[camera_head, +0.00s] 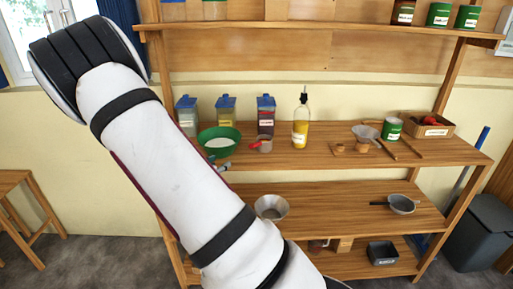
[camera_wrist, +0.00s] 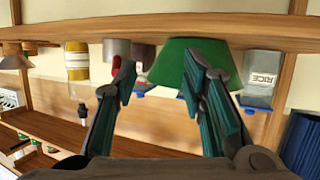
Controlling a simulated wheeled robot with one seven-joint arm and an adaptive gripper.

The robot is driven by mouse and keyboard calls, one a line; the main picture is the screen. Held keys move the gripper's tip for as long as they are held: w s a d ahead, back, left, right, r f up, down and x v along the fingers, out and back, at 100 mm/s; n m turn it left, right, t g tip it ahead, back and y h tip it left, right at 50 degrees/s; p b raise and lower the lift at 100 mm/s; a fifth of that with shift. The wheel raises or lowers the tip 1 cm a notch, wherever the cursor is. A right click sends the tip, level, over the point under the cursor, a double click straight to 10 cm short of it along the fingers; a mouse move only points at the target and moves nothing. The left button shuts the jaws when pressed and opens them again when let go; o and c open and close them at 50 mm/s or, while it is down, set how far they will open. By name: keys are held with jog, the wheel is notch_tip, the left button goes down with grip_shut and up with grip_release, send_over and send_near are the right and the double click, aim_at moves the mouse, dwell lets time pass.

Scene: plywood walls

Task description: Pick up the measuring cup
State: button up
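The measuring cup (camera_head: 265,145) is a small grey metal cup with a red handle. It stands on the upper wooden shelf, right of the green bowl (camera_head: 219,138). In the wrist view, which is upside down, the cup (camera_wrist: 117,47) hangs near the left fingertip, partly hidden by it. My gripper (camera_wrist: 157,75) is open, with its two teal-padded fingers apart and nothing held between them. The green bowl (camera_wrist: 188,58) is behind the fingers. In the head view my arm hides most of the gripper; only a fingertip shows below the bowl.
Labelled jars (camera_head: 226,110) stand behind the bowl and cup. A yellow oil bottle (camera_head: 300,125) is right of the cup. Farther right are a funnel, a green can (camera_head: 391,129) and a wooden box (camera_head: 427,126). The lower shelf (camera_head: 335,203) has bare room.

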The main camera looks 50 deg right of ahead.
aim_at(256, 144)
jog(key=d+h, duration=0.1)
jog(key=d, duration=0.3)
jog(key=s+d+g+h, duration=0.1)
jog(key=d+h, duration=0.1)
jog(key=d, duration=0.2)
jog(key=s+d+h, duration=0.1)
jog(key=d, duration=0.3)
jog(key=shift+s+r+g+h, duration=0.1)
jog(key=shift+s+g+h, duration=0.1)
jog(key=shift+g+h, duration=0.15)
jog(key=shift+m, duration=0.3)
jog(key=d, duration=0.2)
jog(key=d+p, duration=0.1)
jog(key=d, duration=0.1)
jog(key=shift+w+d, duration=0.2)
jog(key=shift+d, duration=0.1)
jog(key=shift+w+d, duration=0.15)
jog(key=shift+d, duration=0.3)
grip_shut()
